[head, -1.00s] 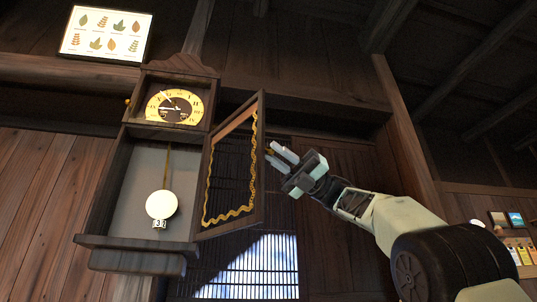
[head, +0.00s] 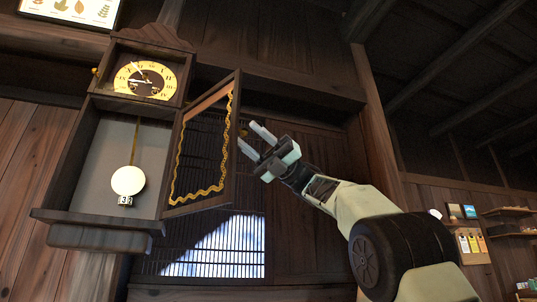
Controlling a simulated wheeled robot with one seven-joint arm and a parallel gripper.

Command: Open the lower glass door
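A dark wooden wall clock hangs at the left in the head view, with a yellow dial (head: 145,80) on top. Its lower glass door (head: 204,146), framed in dark wood with a wavy gold trim, stands swung open to the right. The lower case behind it is open, showing a white pendulum disc (head: 128,181). A small brass knob (head: 243,132) shows at the door's outer edge. My gripper (head: 253,140) is just right of that edge, its two fingers apart, with the knob near the fingertips. Whether the fingers touch the knob cannot be told.
A lattice window (head: 215,250) lies below and behind the door. A wooden post (head: 375,150) stands right of my gripper. A framed leaf picture (head: 75,10) hangs above the clock. Shelves (head: 510,212) and small wall cards are at the far right.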

